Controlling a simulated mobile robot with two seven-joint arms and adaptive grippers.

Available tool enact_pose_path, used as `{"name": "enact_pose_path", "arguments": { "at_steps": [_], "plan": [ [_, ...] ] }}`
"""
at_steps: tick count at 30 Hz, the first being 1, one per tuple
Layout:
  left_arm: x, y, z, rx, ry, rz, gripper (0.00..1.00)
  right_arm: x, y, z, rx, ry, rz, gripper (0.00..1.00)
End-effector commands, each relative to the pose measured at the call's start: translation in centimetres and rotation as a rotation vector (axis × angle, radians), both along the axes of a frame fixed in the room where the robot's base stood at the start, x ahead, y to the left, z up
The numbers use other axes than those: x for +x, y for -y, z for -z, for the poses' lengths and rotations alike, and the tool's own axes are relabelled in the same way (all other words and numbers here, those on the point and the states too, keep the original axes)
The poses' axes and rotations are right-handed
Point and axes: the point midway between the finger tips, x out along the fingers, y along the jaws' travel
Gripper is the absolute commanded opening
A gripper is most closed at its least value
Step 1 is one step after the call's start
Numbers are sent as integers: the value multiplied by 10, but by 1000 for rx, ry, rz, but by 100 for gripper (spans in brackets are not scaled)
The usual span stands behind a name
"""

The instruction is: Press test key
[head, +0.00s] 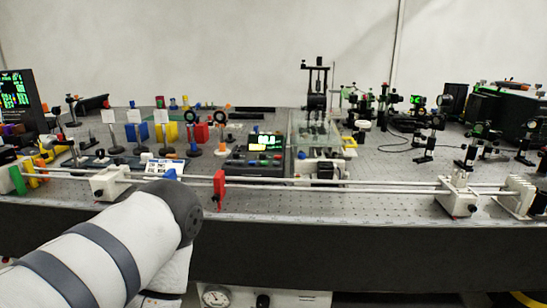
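A small dark instrument (252,161) with a lit green display (265,142) stands on the bench, left of the picture's middle. Several small coloured keys or knobs show on its front, some red, green and blue. They are too small to read, so I cannot tell which one is the test key. My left arm comes in from the lower left, in front of the bench edge, and bends downward. Neither of my grippers shows.
A long rail (330,184) runs along the bench (245,205) front, with white holders (110,182) and a red clamp (219,190). A white label card (165,167) stands left of the instrument. Optics mounts crowd the back and right. A black monitor (16,98) stands far left.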

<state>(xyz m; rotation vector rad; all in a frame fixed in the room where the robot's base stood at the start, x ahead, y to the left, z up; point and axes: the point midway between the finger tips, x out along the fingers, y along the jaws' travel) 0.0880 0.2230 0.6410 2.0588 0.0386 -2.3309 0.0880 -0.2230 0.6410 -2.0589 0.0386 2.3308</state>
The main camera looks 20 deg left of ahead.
Motion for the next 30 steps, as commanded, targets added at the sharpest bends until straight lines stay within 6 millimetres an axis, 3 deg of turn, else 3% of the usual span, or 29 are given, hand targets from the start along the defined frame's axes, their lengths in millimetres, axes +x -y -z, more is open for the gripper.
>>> {"name": "enact_pose_path", "arguments": {
  "at_steps": [14,18,30],
  "plan": [
    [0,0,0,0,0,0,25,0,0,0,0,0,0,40],
    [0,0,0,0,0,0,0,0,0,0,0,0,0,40],
    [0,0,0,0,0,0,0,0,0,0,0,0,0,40]
  ]
}}
